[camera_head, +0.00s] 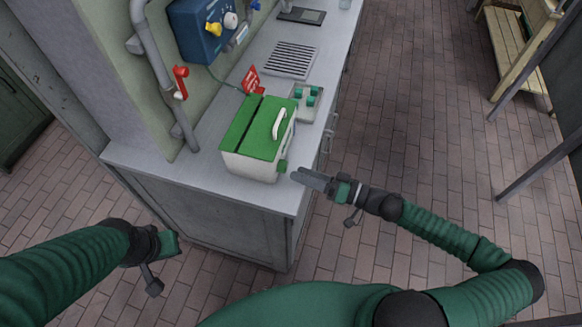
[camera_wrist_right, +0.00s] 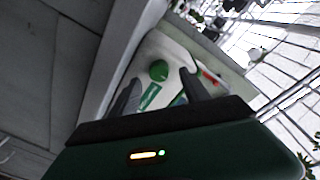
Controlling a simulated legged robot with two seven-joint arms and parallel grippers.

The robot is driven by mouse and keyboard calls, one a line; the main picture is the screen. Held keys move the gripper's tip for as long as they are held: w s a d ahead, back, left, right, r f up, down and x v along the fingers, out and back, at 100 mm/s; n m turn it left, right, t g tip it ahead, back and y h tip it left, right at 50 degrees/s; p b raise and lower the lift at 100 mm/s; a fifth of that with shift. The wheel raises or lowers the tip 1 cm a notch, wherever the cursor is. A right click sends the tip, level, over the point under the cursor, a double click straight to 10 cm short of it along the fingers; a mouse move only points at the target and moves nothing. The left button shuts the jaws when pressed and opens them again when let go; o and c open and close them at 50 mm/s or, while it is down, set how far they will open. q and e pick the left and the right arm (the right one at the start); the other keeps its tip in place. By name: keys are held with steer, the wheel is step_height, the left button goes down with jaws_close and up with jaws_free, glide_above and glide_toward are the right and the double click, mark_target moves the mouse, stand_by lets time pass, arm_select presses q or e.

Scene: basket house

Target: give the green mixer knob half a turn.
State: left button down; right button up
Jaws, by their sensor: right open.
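The mixer looks like a cream-white box with a green lid (camera_head: 257,125) and a white handle, standing on the grey counter. Its green knob (camera_head: 283,166) is on the side facing my right arm. My right gripper (camera_head: 297,174) is open just beside the knob, fingers pointing towards it. In the right wrist view the round green knob (camera_wrist_right: 158,71) shows between and just beyond the two dark fingertips, with a green-and-white label below it. I see no contact with the knob. My left gripper (camera_head: 168,243) is off the counter's front left, its jaws unclear.
The counter (camera_head: 222,182) ends just in front of the mixer. A pale block with green buttons (camera_head: 308,95), a red sign (camera_head: 251,79) and a drain grille (camera_head: 289,60) lie behind. A pipe with a red lever (camera_head: 180,82) runs down the wall.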

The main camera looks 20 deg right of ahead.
mark_target(286, 169)
steer(key=x, duration=0.3)
steer(key=shift+w+a, duration=0.1)
steer(key=shift+w+a+f, duration=0.1)
steer(key=shift+w, duration=0.25)
steer(key=c, duration=0.6)
jaws_close()
